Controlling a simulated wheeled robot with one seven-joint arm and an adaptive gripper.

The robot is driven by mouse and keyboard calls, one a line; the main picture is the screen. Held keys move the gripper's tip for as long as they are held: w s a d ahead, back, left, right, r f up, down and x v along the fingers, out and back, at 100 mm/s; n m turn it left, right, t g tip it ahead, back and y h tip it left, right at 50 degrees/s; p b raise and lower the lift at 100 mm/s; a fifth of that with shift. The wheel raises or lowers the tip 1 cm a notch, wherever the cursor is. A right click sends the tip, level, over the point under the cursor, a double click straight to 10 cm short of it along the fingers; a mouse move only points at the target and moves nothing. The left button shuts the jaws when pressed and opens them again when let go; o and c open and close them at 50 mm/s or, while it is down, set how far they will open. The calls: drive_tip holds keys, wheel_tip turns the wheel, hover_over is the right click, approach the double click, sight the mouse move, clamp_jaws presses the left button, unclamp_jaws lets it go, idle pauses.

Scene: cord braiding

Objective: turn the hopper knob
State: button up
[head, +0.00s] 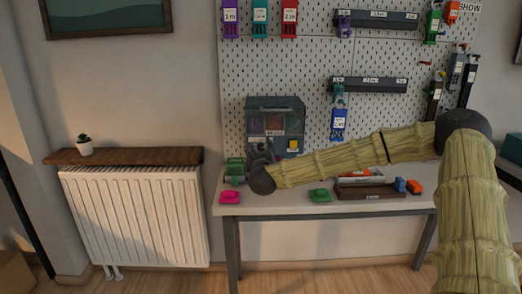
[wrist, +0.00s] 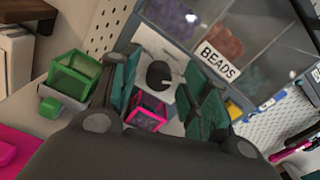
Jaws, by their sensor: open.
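The bead hopper (head: 275,112) is a dark-framed box with clear windows on the bench against the pegboard. In the wrist view its windows and BEADS label (wrist: 218,60) show at upper right. A dark round knob (wrist: 158,75) sits on a pale panel below the windows. My gripper (wrist: 160,98) has its teal fingers apart, one on each side of the knob in the picture. I cannot tell whether they touch it. A pink-edged open bin (wrist: 147,113) shows below the knob, between the fingers. In the head view my wrist hides the knob and fingers.
A green open bin (wrist: 75,75) stands left of my gripper. A pink item (head: 230,197) and a green item (head: 319,195) lie near the bench's front edge. A brown tray (head: 366,192) and small blue and orange blocks (head: 415,187) are at right.

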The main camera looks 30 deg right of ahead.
drive_tip(key=shift+c, duration=0.5)
clamp_jaws()
